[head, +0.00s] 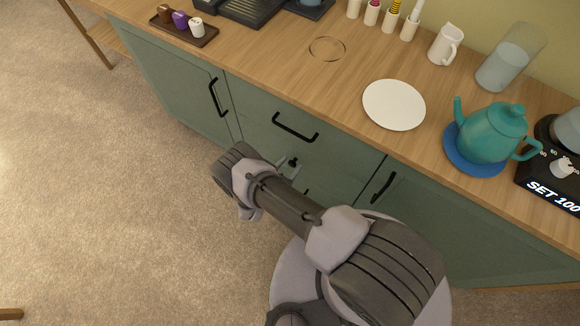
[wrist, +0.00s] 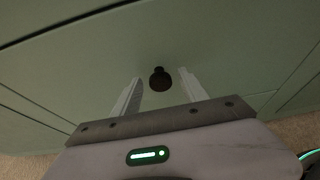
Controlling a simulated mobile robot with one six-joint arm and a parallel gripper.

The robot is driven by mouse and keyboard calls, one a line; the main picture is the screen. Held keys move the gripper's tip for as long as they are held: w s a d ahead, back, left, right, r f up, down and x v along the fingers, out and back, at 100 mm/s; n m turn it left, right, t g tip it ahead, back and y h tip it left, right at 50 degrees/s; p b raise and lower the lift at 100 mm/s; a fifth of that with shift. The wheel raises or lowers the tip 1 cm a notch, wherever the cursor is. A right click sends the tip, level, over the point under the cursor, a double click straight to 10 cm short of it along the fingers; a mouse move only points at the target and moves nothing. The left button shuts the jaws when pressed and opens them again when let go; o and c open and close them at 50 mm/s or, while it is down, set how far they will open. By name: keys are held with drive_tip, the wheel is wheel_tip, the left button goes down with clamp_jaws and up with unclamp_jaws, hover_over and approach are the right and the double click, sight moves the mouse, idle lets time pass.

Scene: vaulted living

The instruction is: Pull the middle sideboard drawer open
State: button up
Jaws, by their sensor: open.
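The sideboard (head: 350,160) has green fronts, with a stack of drawers between two doors. The top drawer has a black bar handle (head: 295,127). The middle drawer front (wrist: 220,60) fills much of the wrist view. Its small dark round knob (wrist: 160,78) stands between my two pale fingers there, with a gap on each side. My gripper (wrist: 160,84) is open and points at that front. In the head view my gripper (head: 290,167) is partly hidden by my arm, which also covers much of the lower drawers. The drawer looks closed.
The wooden top holds a white plate (head: 394,105), a teal teapot (head: 492,133) on a blue mat, a white pitcher (head: 445,45), a glass (head: 510,58) and a tray (head: 183,28). Black door handles (head: 218,97) (head: 382,186) flank the drawers. Carpet (head: 110,200) at left is clear.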

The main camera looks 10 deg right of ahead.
drive_tip(key=shift+c, duration=0.4)
clamp_jaws()
idle(1.1)
